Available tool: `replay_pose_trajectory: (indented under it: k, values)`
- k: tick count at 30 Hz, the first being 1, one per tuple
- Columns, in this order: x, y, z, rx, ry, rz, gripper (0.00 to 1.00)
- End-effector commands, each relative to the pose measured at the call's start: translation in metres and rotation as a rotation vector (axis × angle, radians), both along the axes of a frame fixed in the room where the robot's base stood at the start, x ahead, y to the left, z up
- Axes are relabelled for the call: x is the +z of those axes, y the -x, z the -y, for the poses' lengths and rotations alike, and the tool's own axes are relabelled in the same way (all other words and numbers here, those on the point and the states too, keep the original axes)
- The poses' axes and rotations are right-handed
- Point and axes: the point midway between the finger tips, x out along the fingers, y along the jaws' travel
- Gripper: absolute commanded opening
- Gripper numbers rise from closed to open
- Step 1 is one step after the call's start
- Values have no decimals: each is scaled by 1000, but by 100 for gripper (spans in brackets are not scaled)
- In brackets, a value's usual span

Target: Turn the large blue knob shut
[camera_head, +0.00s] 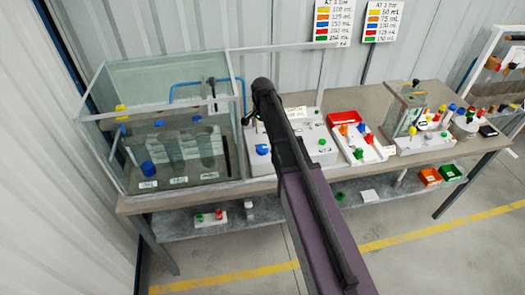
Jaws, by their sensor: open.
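The largest blue knob (148,169) in view shows low at the left of the glass tank (210,182). I cannot tell if it is inside the glass or what turn position it has. Another blue knob (262,149) is on the white pump box (312,140), left of my arm. My arm reaches up from the bottom of the picture. My gripper (247,118) is small and dark at its far end, near the tank's right edge. It is open and apart from the largest knob. My arm hides part of the pump box.
The workbench (375,98) carries a red tray (344,118), white panels with coloured knobs and a smaller clear tank (405,110). A lower shelf holds small parts and bins. The floor in front is clear.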

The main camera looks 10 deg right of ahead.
Motion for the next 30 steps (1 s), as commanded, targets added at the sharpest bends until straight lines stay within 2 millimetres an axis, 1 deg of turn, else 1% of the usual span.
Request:
replay_pose_trajectory:
  k: [1,30]
  values:
    - [-8,0,0,0,0,0,100]
    - [-80,0,1,-2,0,0,100]
